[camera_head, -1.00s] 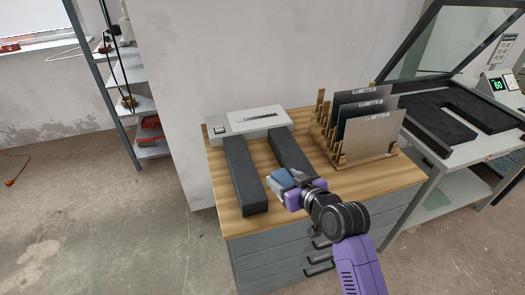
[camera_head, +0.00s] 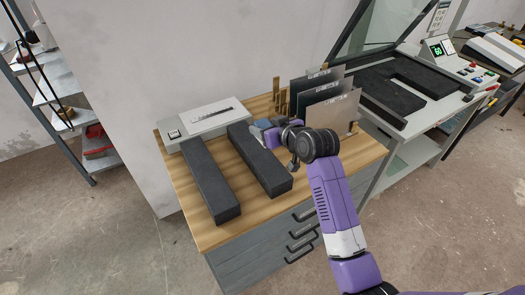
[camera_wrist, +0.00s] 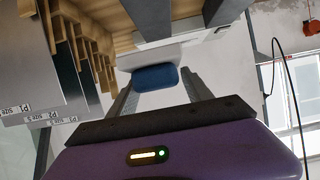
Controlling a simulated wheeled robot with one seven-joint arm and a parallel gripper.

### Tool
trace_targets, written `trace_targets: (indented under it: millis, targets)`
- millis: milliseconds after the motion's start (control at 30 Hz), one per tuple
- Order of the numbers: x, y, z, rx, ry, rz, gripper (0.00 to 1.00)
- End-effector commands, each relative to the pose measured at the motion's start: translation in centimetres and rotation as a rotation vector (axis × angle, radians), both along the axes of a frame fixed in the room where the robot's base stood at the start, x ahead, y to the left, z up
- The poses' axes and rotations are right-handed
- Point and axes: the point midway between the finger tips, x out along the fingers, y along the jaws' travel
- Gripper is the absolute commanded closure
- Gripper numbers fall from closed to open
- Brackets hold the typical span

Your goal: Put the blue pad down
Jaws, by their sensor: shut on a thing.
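The blue pad (camera_wrist: 155,78) sits between the two fingers of my gripper (camera_wrist: 160,88) in the wrist view, with a pale part behind it. In the head view my gripper (camera_head: 268,134) is over the rear half of the right dark bar, just left of the plate rack. It is shut on the pad, and only a small pale-blue bit shows at its tip. Whether the pad touches anything below is hard to tell. The wooden table (camera_head: 222,234) holds two dark bars, left (camera_head: 208,180) and right (camera_head: 259,160), in front of a white box (camera_head: 208,117).
A wooden rack (camera_head: 277,92) with several upright metal plates (camera_head: 333,112) stands close to the right of my gripper. A machine with a raised glass lid (camera_head: 372,28) stands further right. Bare wood lies between the bars and at the table's front right.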

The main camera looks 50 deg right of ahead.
Motion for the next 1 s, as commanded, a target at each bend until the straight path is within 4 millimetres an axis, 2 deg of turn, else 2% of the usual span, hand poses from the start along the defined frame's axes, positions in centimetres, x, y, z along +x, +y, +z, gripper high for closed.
trace_targets:
  millis: [100,300,467,700,1000]
  targets:
    - [-0.1,0.0,-3.1,0.004,0.004,0.000,0.84]
    - [0.0,0.0,-6.3,0.001,0.001,0.000,0.84]
    - [0.0,0.0,-7.3,0.000,-0.001,0.000,0.84]
    - [0.0,0.0,-10.4,0.002,0.001,0.000,0.84]
    - [0.0,0.0,-10.8,-0.001,-0.002,0.000,0.84]
